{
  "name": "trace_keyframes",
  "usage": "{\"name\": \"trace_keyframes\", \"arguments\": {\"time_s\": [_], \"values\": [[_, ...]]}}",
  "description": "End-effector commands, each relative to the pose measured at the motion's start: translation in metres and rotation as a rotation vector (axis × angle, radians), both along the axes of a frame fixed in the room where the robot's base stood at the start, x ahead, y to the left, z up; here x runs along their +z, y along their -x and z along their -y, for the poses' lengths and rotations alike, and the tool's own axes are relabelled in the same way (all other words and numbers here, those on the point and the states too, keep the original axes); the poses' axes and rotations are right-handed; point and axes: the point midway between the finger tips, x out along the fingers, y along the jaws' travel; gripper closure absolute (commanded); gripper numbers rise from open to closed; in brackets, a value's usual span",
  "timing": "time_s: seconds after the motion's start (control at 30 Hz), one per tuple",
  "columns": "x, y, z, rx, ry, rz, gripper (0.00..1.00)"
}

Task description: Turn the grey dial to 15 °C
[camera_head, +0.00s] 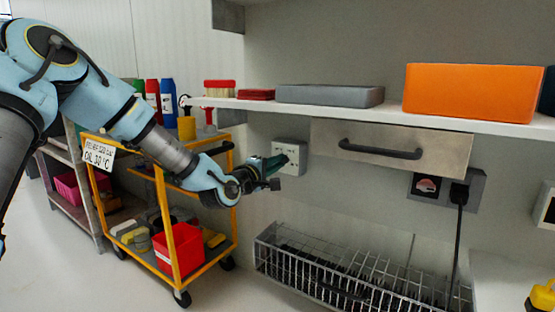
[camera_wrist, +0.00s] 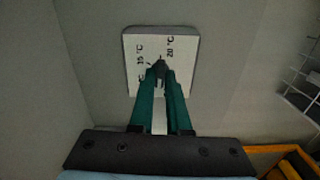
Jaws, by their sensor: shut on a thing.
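A white dial plate (camera_head: 291,157) is fixed to the grey wall below the shelf. In the wrist view the plate (camera_wrist: 178,46) shows marks reading 15 °C at left and 20 °C at right; a further mark at lower left is partly hidden. My gripper (camera_head: 276,165) reaches the plate from the left. In the wrist view its green fingers (camera_wrist: 160,72) are closed together on the small grey dial (camera_wrist: 159,62) at the plate's middle. The fingers hide most of the dial, so I cannot tell its exact setting.
A white shelf (camera_head: 400,113) with a grey case (camera_head: 330,95) and an orange box (camera_head: 472,92) overhangs the plate. A drawer (camera_head: 390,146) is close to its right. A wire basket (camera_head: 350,270) is below. A yellow cart (camera_head: 165,210) stands at left under my arm.

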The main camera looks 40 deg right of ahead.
Motion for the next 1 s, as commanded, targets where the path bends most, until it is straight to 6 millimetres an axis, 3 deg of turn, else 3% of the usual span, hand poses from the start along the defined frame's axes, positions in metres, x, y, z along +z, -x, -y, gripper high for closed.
{"name": "trace_keyframes", "arguments": {"time_s": [1.0], "values": [[-0.0007,0.0013,0.0001,-0.002,-0.245,0.933,1.0]]}}
